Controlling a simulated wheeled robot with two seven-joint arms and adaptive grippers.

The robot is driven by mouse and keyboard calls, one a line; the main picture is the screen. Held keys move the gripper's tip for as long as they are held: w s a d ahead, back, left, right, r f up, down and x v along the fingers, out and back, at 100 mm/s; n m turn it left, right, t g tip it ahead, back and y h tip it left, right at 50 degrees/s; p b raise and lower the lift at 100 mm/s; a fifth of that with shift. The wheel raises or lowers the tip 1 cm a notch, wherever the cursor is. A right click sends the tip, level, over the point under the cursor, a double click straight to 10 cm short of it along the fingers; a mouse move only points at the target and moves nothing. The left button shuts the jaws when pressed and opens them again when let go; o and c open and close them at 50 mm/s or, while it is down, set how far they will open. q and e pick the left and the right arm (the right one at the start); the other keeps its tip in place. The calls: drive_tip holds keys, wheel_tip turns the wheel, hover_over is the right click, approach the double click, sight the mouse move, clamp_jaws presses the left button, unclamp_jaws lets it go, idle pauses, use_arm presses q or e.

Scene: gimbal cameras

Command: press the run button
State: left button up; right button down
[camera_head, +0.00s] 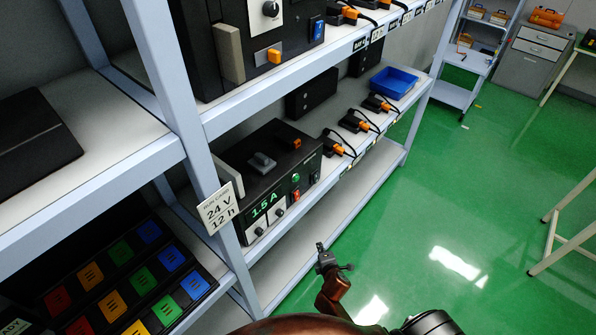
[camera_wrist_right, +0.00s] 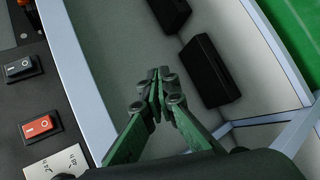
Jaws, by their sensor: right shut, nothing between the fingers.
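A black charger unit (camera_head: 270,175) stands on the middle shelf in the head view, with a lit green "1.5 A" display (camera_head: 264,206). The button lettering is too small to read. My right gripper (camera_head: 321,247) is shut and empty, in front of the shelf and apart from the unit, below and right of it in the picture. In the right wrist view its fingertips (camera_wrist_right: 158,72) meet; a red rocker switch (camera_wrist_right: 40,128) and a black rocker switch (camera_wrist_right: 20,68) sit on a dark panel at left.
A shelf upright (camera_head: 190,120) with a "24 V 12 h" card (camera_head: 221,208) stands left of the unit. Black-and-orange plugs with cables (camera_head: 338,145) and a blue bin (camera_head: 393,83) lie further along the shelf. Green floor (camera_head: 450,200) at right is open.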

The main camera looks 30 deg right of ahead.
sight(297, 179)
drive_tip(key=w+d+r+n+t+h+p, duration=0.1)
drive_tip(key=w+r+n+p, duration=0.1)
drive_tip(key=r, duration=1.1)
drive_tip(key=w+d+r+n+t+h+p, duration=0.1)
drive_tip(key=w+r+t+p, duration=0.1)
drive_tip(key=r, duration=1.2)
drive_tip(key=shift+w+d+r+n+p, duration=0.25)
drive_tip(key=shift+w+n+p, duration=0.25)
drive_tip(key=shift+p, duration=0.55)
drive_tip(key=shift+w, duration=0.1)
drive_tip(key=w+a+b, duration=0.2)
drive_tip(key=w+a, duration=0.1)
drive_tip(key=w, duration=0.5)
drive_tip(key=shift+a, duration=0.2)
drive_tip(key=shift+w, duration=0.15)
drive_tip(key=shift+w+a, duration=0.15)
drive_tip(key=shift+w, duration=0.1)
